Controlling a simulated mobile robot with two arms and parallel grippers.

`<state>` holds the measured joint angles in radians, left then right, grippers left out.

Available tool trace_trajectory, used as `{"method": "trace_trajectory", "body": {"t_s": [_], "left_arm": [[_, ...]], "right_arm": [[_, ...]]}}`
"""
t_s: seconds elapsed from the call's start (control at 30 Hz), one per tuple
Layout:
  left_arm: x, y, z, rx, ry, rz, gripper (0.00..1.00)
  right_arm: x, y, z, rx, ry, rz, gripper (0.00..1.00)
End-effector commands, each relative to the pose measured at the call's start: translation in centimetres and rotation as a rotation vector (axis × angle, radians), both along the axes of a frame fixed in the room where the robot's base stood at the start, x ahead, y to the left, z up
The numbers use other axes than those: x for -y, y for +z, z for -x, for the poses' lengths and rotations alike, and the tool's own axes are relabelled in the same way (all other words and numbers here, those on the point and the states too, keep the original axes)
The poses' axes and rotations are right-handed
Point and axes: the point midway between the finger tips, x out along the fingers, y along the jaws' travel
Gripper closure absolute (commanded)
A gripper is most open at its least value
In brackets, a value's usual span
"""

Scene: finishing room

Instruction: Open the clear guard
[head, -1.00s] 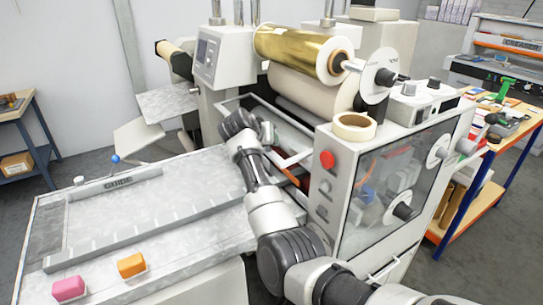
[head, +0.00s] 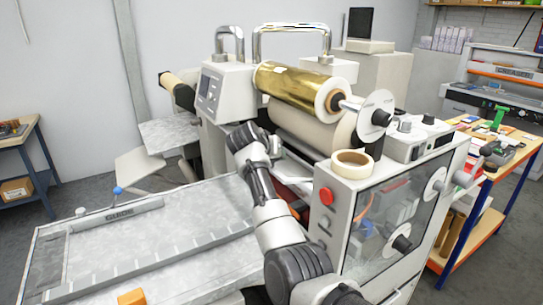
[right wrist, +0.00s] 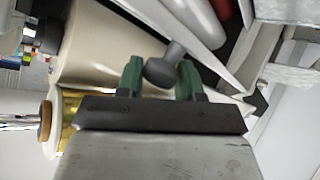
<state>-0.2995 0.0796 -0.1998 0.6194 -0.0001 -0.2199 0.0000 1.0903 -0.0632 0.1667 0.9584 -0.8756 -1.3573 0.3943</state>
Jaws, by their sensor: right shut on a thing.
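My right gripper (right wrist: 160,80) is shut on a dark round knob (right wrist: 165,68), which sits between its green fingertips in the right wrist view. In the head view my right arm reaches across the machine's front, and its gripper (head: 275,148) is small and partly hidden by the wrist, just below the rolls. The clear guard (head: 298,153) shows only as a pale frame edge right of the gripper. The arm hides most of it, and its clear sheet is hard to make out. I cannot tell how far it stands open. My left gripper is not in view.
A gold foil roll (head: 295,85) and a cream roll (head: 310,125) lie close above the gripper. A tape roll (head: 352,163) rests on the side housing, above a red button (head: 326,196). The flat bed (head: 150,255) at left is largely clear.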

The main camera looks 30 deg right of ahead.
Motion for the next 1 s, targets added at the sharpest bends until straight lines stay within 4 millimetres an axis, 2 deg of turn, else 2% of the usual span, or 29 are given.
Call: {"method": "trace_trajectory", "body": {"t_s": [0.13,0.17,0.3,0.77,1.0], "left_arm": [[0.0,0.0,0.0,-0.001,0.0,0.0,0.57],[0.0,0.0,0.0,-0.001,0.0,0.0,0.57],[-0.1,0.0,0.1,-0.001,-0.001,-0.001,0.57],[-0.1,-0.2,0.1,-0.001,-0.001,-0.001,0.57],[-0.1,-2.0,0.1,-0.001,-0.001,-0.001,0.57]], "right_arm": [[0.4,0.3,0.0,0.006,-0.006,0.007,1.0],[0.4,0.3,0.0,0.006,-0.006,0.007,0.62],[0.3,0.2,0.0,0.005,-0.005,0.005,0.41],[-0.1,0.1,0.1,0.002,-0.001,0.001,0.4],[-2.7,2.0,1.8,0.007,0.001,0.0,0.4]]}}
